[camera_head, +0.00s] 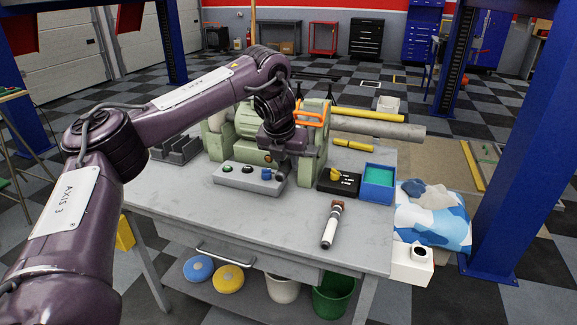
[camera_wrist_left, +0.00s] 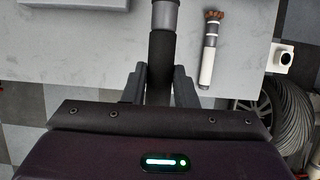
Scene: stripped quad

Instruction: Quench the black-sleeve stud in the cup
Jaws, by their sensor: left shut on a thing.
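My left gripper (camera_head: 286,170) is above the grey workbench, in front of the green machine. In the left wrist view its two fingers (camera_wrist_left: 159,85) are shut on the black sleeve of the black-sleeve stud (camera_wrist_left: 163,50). The stud's grey metal part sticks out beyond the sleeve, toward the top of that view. In the head view I cannot make out the stud clearly. A white cup-like holder with a round dark opening (camera_head: 419,254) sits at the bench's right edge; it also shows in the left wrist view (camera_wrist_left: 282,57). My right gripper is not in view.
A white-sleeved rod with a brown tip (camera_head: 331,226) lies on the workbench (camera_head: 270,223). A button box (camera_head: 240,178), a black switch box (camera_head: 338,182) and a blue bin with teal contents (camera_head: 378,184) stand along the machine. The bench's front is mostly clear.

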